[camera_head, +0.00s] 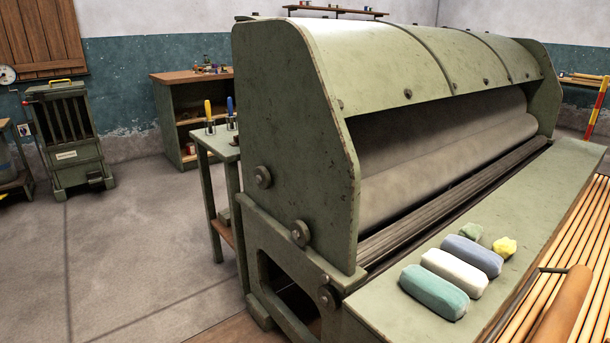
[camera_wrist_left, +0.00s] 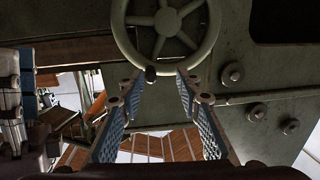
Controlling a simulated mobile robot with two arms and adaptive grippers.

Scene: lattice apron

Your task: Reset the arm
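My left gripper (camera_wrist_left: 158,86) shows only in the left wrist view. Its two blue-padded fingers are spread apart, with no object held between them. A pale green spoked handwheel (camera_wrist_left: 165,28) is beyond the fingertips, and a dark knob (camera_wrist_left: 150,73) at its lower rim appears between the tips in the picture. I cannot tell whether the fingers touch it.
A large green roller machine (camera_head: 290,120) fills the middle. Its front ledge (camera_head: 395,315) carries teal (camera_head: 435,291), white (camera_head: 455,271) and blue-grey (camera_head: 473,254) bundles, plus small green and yellow (camera_head: 504,247) lumps. A wooden slatted apron (camera_head: 590,240) lies at right. Floor at left (camera_head: 130,240) is clear.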

